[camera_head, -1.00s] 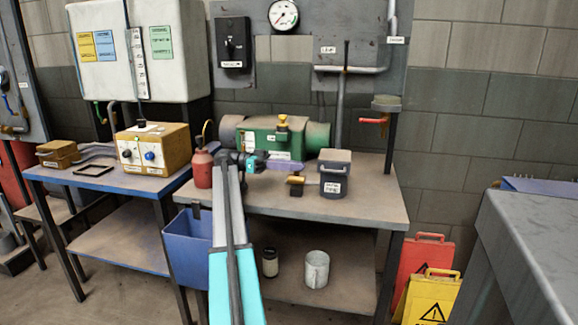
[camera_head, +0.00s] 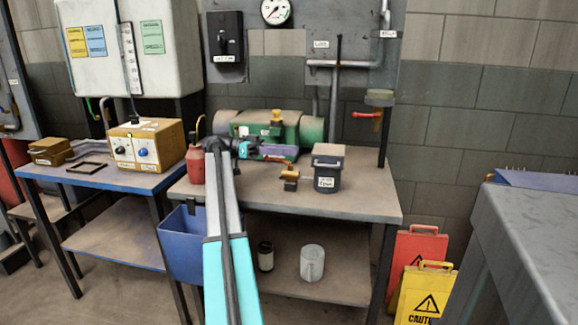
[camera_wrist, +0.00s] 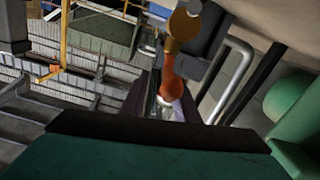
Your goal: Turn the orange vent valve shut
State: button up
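A small brass-and-orange fitting (camera_head: 291,173) stands on the bench, left of the dark grey labelled box. A red-orange lever (camera_head: 363,115) sits on a brass valve at the bench's back right corner. The wrist view shows an orange handle (camera_wrist: 173,75) with a round brass end, close ahead of the camera; I cannot tell for certain which of the two it is. My gripper (camera_head: 288,152) reaches right over the bench, in front of the green tank.
The grey box (camera_head: 328,168) stands just right of the small fitting. A red can (camera_head: 196,163) is left of my arm, and the green tank (camera_head: 262,127) is behind. The bench's front surface (camera_head: 260,197) is mostly clear. Caution signs (camera_head: 425,292) stand on the floor at right.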

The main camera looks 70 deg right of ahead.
jog(key=shift+s+a+f+b, duration=0.1)
jog(key=shift+s+a+b, duration=0.1)
jog(key=shift+a+b, duration=0.3)
jog(key=s+a+r+b, duration=0.1)
jog(key=s+a+b, duration=0.1)
jog(key=a+b, duration=0.5)
jog(key=s+a+b, duration=0.3)
jog(key=a+b, duration=0.4)
jog(key=b, duration=0.3)
jog(key=shift+r, duration=0.35)
dwell(0.8)
